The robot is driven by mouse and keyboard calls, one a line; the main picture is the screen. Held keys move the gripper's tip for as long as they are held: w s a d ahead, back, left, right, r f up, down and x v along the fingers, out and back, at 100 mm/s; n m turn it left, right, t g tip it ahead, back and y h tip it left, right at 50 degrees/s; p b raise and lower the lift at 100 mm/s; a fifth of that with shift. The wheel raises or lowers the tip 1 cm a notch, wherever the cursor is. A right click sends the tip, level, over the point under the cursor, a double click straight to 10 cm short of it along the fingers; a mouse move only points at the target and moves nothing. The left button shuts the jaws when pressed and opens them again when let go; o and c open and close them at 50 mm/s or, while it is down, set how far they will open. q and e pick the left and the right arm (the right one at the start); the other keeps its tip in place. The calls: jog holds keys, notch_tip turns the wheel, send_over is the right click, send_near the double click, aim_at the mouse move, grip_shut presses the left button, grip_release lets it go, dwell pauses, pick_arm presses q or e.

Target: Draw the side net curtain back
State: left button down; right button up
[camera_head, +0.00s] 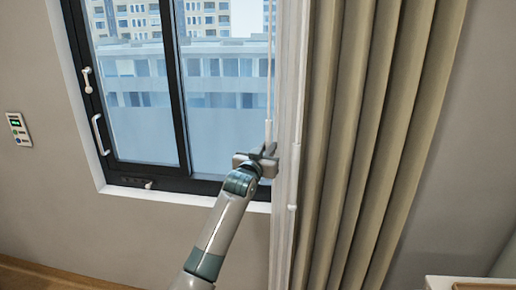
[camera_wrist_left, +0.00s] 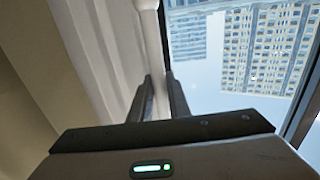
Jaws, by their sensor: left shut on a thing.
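The white net curtain (camera_head: 283,220) hangs as a narrow gathered strip at the right side of the window. A thin white draw wand (camera_head: 268,130) hangs beside its left edge, in front of the glass. My left gripper (camera_head: 267,152) is shut on the lower end of this wand. In the left wrist view the two fingers (camera_wrist_left: 160,97) are close together below the wand's pale thick part (camera_wrist_left: 146,4), and white folds of the net curtain (camera_wrist_left: 92,50) are to their left. The exact grip point is partly hidden by the fingers. My right gripper is in neither view.
A thick beige curtain (camera_head: 365,140) hangs in folds right of the net curtain, with another white wand (camera_head: 292,205) in front. The dark-framed window (camera_head: 182,95) has white handles (camera_head: 99,133). A wall panel (camera_head: 18,128) is at left, and a pale furniture top (camera_head: 470,283) at lower right.

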pick_arm(q)
jog(key=shift+d, duration=0.15)
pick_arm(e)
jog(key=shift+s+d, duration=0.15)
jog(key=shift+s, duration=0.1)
pick_arm(q)
jog(key=c, duration=1.7)
grip_release()
jog(key=shift+d, duration=0.1)
jog(key=shift+o, duration=0.2)
jog(key=shift+d, duration=0.1)
jog(key=shift+s+a, duration=0.15)
jog(key=shift+a, duration=0.05)
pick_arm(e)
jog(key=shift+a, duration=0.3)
